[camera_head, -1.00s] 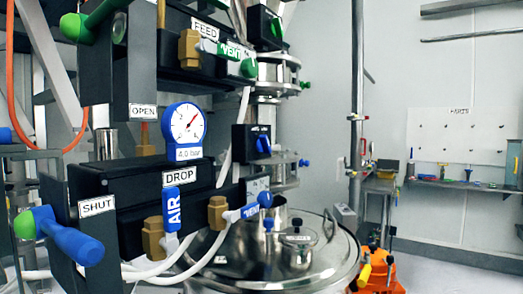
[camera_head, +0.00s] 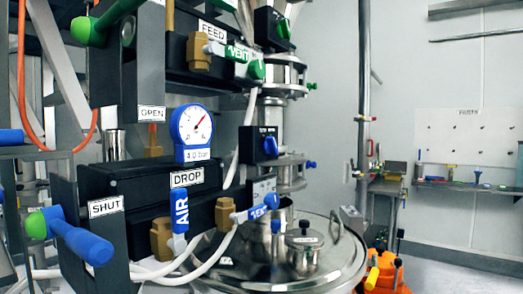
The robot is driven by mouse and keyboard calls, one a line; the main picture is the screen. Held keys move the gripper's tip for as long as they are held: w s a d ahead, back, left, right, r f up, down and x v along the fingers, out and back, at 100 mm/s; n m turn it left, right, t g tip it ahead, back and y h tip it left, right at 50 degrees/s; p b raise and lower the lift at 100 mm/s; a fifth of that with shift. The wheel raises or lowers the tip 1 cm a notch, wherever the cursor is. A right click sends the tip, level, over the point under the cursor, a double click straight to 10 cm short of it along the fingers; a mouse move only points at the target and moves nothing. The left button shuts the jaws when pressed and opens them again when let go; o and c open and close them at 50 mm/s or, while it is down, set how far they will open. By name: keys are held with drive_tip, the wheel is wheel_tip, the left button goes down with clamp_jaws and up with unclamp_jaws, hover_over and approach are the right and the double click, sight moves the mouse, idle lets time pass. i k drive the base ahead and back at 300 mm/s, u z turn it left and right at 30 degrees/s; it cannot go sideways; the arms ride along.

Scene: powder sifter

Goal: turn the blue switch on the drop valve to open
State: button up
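The drop valve unit is a black box (camera_head: 110,180) with a "DROP" label (camera_head: 187,177) at the left of the head view. A thick blue handle (camera_head: 82,242) with a green end stands at its left, just below the "SHUT" label (camera_head: 106,206). The "OPEN" label (camera_head: 152,113) is higher up on a grey plate. A blue AIR lever (camera_head: 180,210) hangs downward, and a blue VENT lever (camera_head: 256,208) points right. A small box with a blue knob (camera_head: 270,145) sits behind, on the metal column. My gripper is not in view.
A blue-rimmed pressure gauge (camera_head: 194,125) stands above the DROP label. White hoses (camera_head: 200,268) loop below the valves. A round steel vessel lid (camera_head: 285,262) is below right. Green-handled FEED parts (camera_head: 110,20) are above.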

sight(270, 145)
drive_tip(key=k, duration=0.45)
drive_tip(key=u, duration=1)
drive_tip(key=k, duration=0.65)
drive_tip(key=z, duration=1.15)
drive_tip(key=i, duration=1)
drive_tip(key=u, duration=0.05)
